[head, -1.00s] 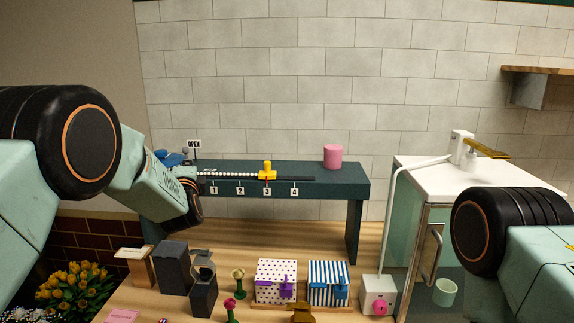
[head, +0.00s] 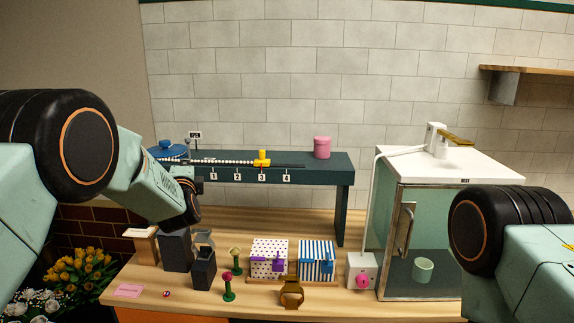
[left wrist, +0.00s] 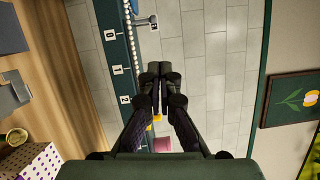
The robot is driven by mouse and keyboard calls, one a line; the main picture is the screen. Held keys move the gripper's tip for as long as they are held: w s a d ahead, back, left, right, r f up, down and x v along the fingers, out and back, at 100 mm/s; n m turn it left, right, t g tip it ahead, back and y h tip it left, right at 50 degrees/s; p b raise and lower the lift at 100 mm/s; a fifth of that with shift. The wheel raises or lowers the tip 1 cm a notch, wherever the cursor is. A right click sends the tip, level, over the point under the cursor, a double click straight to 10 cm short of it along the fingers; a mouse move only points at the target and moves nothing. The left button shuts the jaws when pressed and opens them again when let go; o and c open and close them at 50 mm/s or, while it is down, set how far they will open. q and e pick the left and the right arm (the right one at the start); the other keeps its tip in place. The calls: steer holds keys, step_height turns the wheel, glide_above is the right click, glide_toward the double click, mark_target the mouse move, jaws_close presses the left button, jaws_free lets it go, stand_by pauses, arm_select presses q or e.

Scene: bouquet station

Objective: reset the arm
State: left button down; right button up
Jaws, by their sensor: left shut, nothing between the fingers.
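My left arm comes in from the left in the head view, its wrist (head: 185,195) in front of the left end of the dark green shelf (head: 330,170). In the left wrist view my left gripper (left wrist: 161,90) is shut and empty, its fingers together. It points toward the tiled wall, with the shelf's numbered edge (left wrist: 118,60) to its left. My right arm shows at the right edge of the head view (head: 490,230). Its gripper is out of the picture.
A yellow slider (head: 262,158) and a pink cylinder (head: 322,148) are on the shelf. A dotted box (head: 268,247), a striped box (head: 320,250) and dark grey blocks (head: 175,250) stand on the wooden table. A glass-fronted cabinet (head: 455,165) stands at right.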

arm_select(q)
steer(key=s+d+f+n+g+h+b, duration=0.1)
steer(key=s+f+n+g+b, duration=0.25)
steer(key=s+f, duration=0.75)
steer(key=s+f+n+g+h+b, duration=0.25)
steer(key=s+f+n, duration=0.3)
steer(key=f, duration=0.95)
steer(key=s+d+f+n+g+b, duration=0.1)
steer(key=s+f+n+g+b, duration=0.2)
steer(key=s+f, duration=0.85)
steer(key=s+f+n+g+b, duration=0.1)
steer(key=s+f+g+b, duration=0.2)
steer(key=s+f, duration=0.4)
steer(key=s+d+f+n+g+h+b, duration=0.1)
steer(key=s+f+b, duration=0.4)
steer(key=s, duration=1)
steer(key=s+d+f+n+g+b, duration=0.1)
steer(key=s+f+g+b, duration=0.3)
steer(key=s+f, duration=0.6)
steer(key=shift+s+f+n+g+b, duration=0.35)
steer(key=shift+s+n, duration=0.25)
steer(key=shift+n, duration=0.2)
arm_select(e)
step_height(320, 180, down, 22)
steer(key=shift+s+d+r, duration=0.15)
steer(key=shift+s+d, duration=0.05)
steer(key=shift+s, duration=0.1)
